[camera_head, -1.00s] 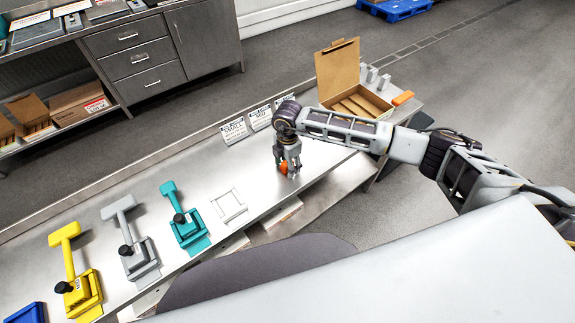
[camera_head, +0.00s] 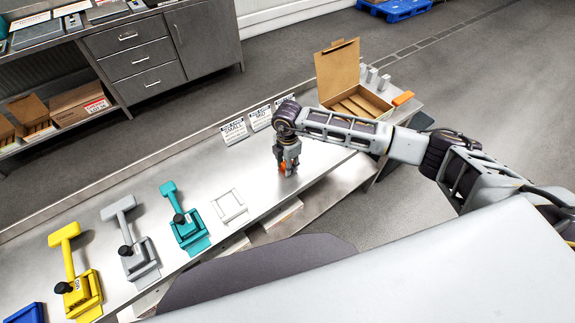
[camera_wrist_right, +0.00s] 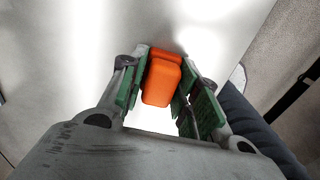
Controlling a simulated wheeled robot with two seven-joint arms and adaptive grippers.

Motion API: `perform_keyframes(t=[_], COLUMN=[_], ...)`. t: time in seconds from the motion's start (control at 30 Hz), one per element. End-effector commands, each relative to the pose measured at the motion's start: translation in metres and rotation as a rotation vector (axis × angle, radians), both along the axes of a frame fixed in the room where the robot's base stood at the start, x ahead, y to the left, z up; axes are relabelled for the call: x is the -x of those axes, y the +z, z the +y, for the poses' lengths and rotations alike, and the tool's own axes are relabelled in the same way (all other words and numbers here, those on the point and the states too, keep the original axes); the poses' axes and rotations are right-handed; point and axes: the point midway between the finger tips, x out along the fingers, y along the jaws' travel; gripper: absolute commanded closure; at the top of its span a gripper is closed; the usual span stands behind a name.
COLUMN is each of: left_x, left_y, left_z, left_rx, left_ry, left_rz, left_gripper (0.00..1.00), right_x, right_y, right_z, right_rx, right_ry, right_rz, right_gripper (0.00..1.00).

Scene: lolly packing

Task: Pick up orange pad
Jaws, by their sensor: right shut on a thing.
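The orange pad (camera_wrist_right: 162,82) is a small block with rounded edges, between the green-lined fingers of my right gripper (camera_wrist_right: 160,90) in the right wrist view. In the head view the right gripper (camera_head: 288,168) points down at the steel bench, and only a bit of the orange pad (camera_head: 285,169) shows between its fingers. The right gripper is shut on the pad, close to the bench top. I cannot tell whether the pad still touches the bench. My left gripper is not in view.
An open cardboard box (camera_head: 351,92) stands at the bench's far right end, with another orange block (camera_head: 403,98) beside it. Teal (camera_head: 186,222), grey (camera_head: 135,245) and yellow (camera_head: 78,275) devices line the bench to the left. Sign cards (camera_head: 234,131) stand along the back edge.

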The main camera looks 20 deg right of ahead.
Motion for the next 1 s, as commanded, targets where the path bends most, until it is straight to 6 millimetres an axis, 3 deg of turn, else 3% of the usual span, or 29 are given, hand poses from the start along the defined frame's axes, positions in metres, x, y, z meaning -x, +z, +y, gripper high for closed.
perform_keyframes(t=[0.27, 0.7, 1.0], left_x=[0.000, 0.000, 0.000], left_y=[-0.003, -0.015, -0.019], left_z=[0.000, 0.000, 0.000], left_rx=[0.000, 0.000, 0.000], left_ry=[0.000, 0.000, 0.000], left_rz=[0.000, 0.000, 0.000], left_gripper=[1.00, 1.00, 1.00], right_x=[-0.001, -0.001, 0.000], right_y=[0.014, 0.075, 0.099], right_z=[0.000, 0.000, 0.000], right_rx=[-0.001, 0.000, 0.000], right_ry=[0.000, 0.001, -0.001], right_rz=[-0.002, -0.003, 0.000], right_gripper=[0.92, 0.92, 0.92])
